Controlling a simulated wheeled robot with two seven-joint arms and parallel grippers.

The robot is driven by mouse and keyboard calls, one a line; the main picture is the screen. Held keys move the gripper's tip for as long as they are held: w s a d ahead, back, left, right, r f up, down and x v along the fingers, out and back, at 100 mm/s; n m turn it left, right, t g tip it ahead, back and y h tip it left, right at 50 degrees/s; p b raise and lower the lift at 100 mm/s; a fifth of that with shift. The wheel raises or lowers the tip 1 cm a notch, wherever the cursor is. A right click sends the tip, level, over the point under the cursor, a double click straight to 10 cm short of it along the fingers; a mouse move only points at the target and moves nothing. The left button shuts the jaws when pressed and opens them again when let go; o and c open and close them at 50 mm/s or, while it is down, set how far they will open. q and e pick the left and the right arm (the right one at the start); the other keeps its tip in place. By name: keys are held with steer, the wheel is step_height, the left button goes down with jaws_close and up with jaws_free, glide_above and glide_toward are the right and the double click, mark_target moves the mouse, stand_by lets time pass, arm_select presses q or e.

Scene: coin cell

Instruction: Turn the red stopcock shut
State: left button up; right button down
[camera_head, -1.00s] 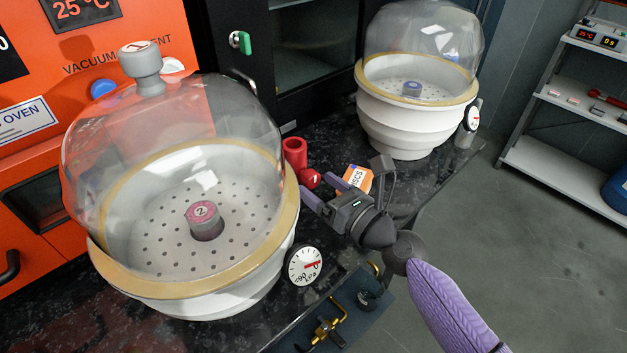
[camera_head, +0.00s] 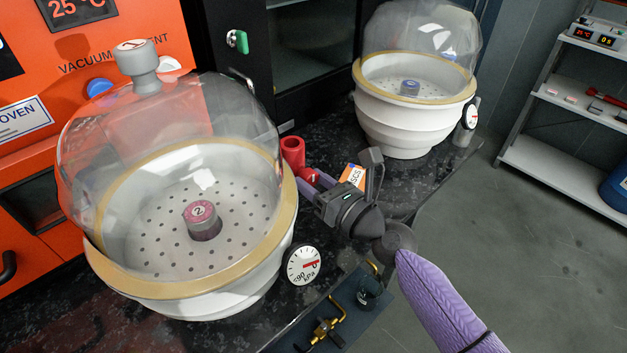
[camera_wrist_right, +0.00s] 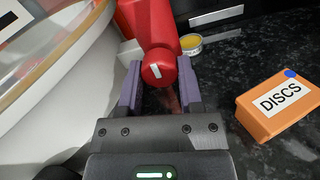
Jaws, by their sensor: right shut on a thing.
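The red stopcock (camera_head: 308,177) juts from the right side of the near desiccator (camera_head: 275,205), below an upright red tube. It has a round end with a short white mark. In the right wrist view the stopcock's round end (camera_wrist_right: 158,69) lies between my two purple fingers, and the white mark stands nearly upright, slightly tilted. My right gripper (camera_head: 316,183) is shut on the stopcock, reaching in from the right; it also shows in the wrist view (camera_wrist_right: 160,88). My left gripper is not in view.
An orange DISCS box (camera_head: 353,174) stands close behind my right gripper. A pressure gauge (camera_head: 303,265) and brass fittings (camera_head: 326,331) are at the near desiccator's right front. A second desiccator (camera_head: 405,125) stands farther back. An orange vacuum oven (camera_head: 150,25) is behind.

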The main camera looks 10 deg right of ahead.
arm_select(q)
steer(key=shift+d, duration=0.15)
arm_select(e)
steer(key=shift+n, duration=1.2)
steer(key=n, duration=0.2)
steer(key=shift+n+b, duration=0.3)
steer(key=shift+n, duration=0.1)
steer(key=n, duration=0.3)
steer(key=shift+d+n, duration=0.1)
steer(key=shift+n, duration=0.3)
steer(key=n+b, duration=0.1)
steer(key=n, duration=0.5)
steer(key=shift+n+b, duration=0.4)
steer(key=shift+n, duration=0.7)
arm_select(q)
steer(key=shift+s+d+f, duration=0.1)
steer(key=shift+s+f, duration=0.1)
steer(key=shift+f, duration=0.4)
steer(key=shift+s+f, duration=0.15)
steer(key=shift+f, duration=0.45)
arm_select(e)
steer(key=shift+n, duration=0.3)
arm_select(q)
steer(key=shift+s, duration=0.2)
